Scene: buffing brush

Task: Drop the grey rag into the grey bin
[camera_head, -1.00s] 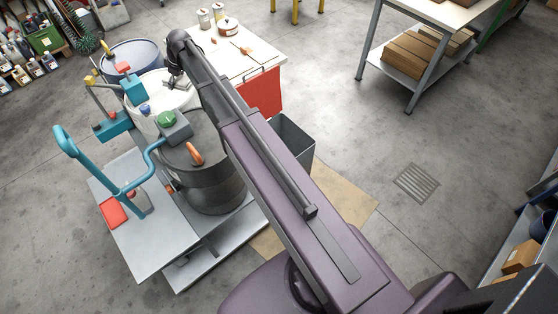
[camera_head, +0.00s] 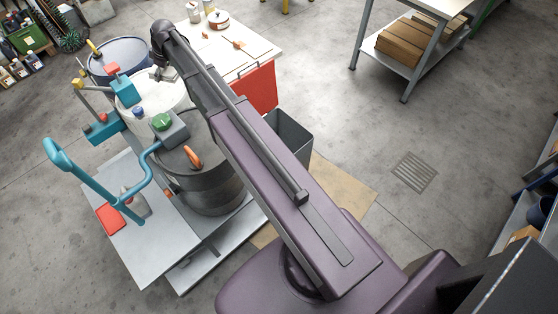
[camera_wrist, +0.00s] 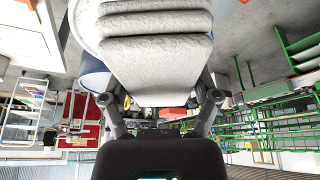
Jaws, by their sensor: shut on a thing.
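The grey rag (camera_wrist: 157,62) fills the upper middle of the wrist view as a folded, pale grey bundle. My gripper (camera_wrist: 160,103) is shut on it, with a finger at either side of its lower end. In the head view my gripper (camera_head: 163,73) is small, at the far end of my arm, over the white drum (camera_head: 160,97); the rag is not clear there. The grey bin (camera_head: 291,134) stands on the floor right of my arm, below the red panel. My arm hides its left part; its open top shows.
A dark drum (camera_head: 210,185) stands on a grey platform beside a cart with a teal handle (camera_head: 85,178). A blue drum (camera_head: 125,60) is behind. A white table (camera_head: 235,48) holds pots.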

